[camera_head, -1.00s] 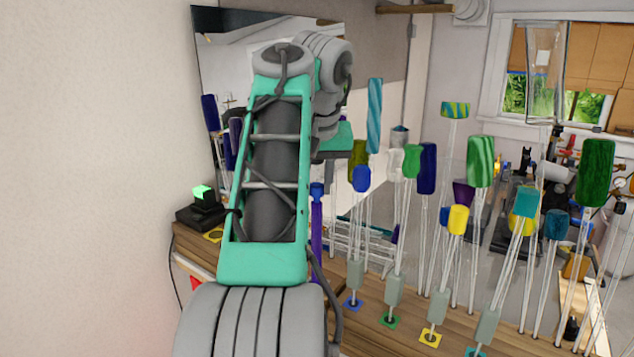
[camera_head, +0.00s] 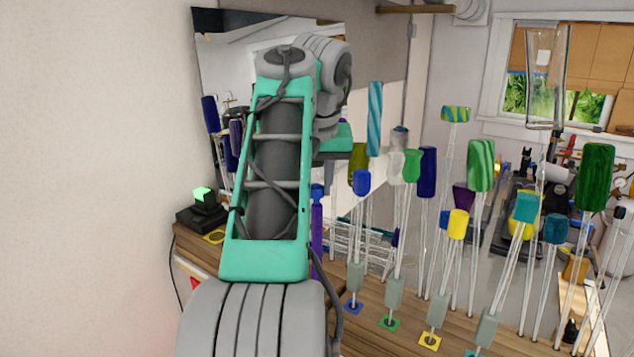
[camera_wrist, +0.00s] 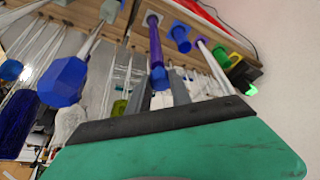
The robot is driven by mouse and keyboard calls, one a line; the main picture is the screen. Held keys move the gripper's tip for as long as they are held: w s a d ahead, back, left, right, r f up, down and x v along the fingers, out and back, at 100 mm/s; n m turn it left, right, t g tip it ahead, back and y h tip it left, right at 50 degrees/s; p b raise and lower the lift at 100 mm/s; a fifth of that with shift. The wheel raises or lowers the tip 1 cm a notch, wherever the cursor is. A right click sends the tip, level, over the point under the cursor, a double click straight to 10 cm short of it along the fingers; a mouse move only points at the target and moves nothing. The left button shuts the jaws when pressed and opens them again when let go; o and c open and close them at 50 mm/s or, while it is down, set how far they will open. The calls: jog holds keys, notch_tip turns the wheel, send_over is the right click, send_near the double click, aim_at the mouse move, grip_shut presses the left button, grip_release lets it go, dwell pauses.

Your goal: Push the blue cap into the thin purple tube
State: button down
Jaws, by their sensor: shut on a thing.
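The thin purple tube (camera_head: 316,242) stands upright right of my arm in the head view, partly hidden by it. It also shows in the wrist view (camera_wrist: 154,45), running from the table toward my palm. The blue cap (camera_head: 317,189) is at the tube's top end, in line with it. In the wrist view the cap (camera_wrist: 159,77) lies between my grey fingers. My gripper (camera_wrist: 161,86) is shut on the cap, pointing down over the tube. How deep the cap sits in the tube cannot be told.
Glass rods with coloured tops, such as a small blue one (camera_head: 361,181) and a green one (camera_head: 480,165), crowd the right side. A black box with a green light (camera_head: 203,203) is at the left. Short coloured tubes (camera_wrist: 181,38) stand beside the purple tube in the wrist view.

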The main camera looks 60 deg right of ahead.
jog(key=shift+r, duration=0.4)
jog(key=shift+s+a+r, duration=0.1)
jog(key=shift+a, duration=0.05)
dwell(0.4)
jog(key=shift+f+b, duration=1.15)
jog(key=shift+b, duration=0.05)
dwell(0.5)
jog(key=shift+r+p, duration=0.65)
jog(key=shift+r, duration=0.1)
jog(key=shift+f+b, duration=1.25)
jog(key=shift+b, duration=0.05)
dwell(0.7)
jog(key=c, duration=1.5)
grip_release()
jog(key=shift+f, duration=0.1)
jog(key=shift+o, duration=0.2)
